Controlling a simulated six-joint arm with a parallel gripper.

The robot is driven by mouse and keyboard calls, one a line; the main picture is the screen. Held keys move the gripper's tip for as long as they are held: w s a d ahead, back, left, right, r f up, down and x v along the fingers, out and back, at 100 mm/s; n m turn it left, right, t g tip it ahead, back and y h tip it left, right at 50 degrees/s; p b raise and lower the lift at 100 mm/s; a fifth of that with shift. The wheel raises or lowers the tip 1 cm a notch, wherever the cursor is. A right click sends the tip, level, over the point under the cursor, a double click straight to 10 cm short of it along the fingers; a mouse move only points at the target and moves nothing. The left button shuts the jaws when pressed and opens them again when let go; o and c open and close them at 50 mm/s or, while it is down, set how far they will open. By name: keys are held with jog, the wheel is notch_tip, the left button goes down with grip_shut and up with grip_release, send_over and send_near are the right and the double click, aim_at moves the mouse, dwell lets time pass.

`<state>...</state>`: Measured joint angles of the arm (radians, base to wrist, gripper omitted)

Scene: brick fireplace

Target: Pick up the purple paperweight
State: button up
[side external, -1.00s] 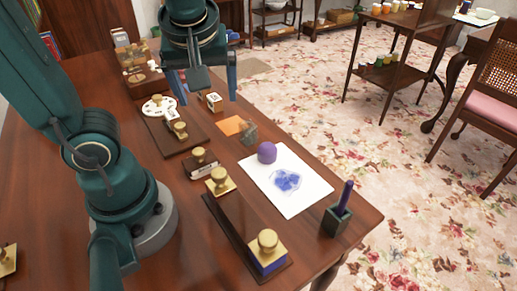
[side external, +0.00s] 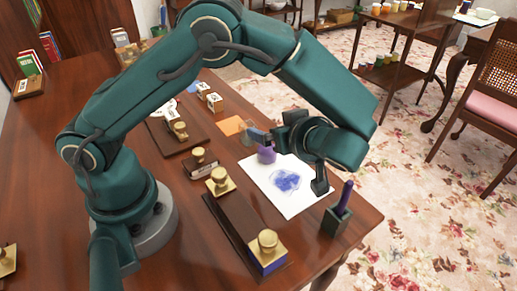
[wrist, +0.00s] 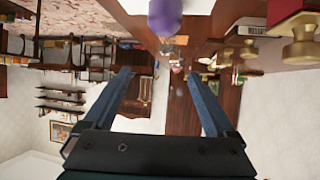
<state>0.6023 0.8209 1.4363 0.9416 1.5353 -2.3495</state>
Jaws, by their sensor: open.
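The purple paperweight (side external: 267,155) stands on the back left part of a white sheet (side external: 302,207) on the desk. One finger crosses in front of the paperweight's top in the side view. In the upside-down wrist view, the paperweight (wrist: 165,16) is at the top edge, partly cut off, outside the space between the fingers. I cannot tell how far the fingers are from it.
A pen holder (side external: 336,220) with a purple pen stands at the desk's right corner. Brass-handled stamps (side external: 220,181) and a long dark tray (side external: 232,222) lie to the left. An orange paper (side external: 232,126) lies behind.

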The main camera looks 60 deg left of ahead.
aim_at(267, 152)
notch_tip(267, 152, down, 3)
jog(key=shift+f, duration=0.15)
notch_tip(267, 152, down, 2)
jog(key=shift+f, duration=0.25)
jog(key=shift+x, duration=1.15)
jog(key=shift+a+f, duration=0.15)
jog(key=shift+a, duration=0.2)
grip_shut()
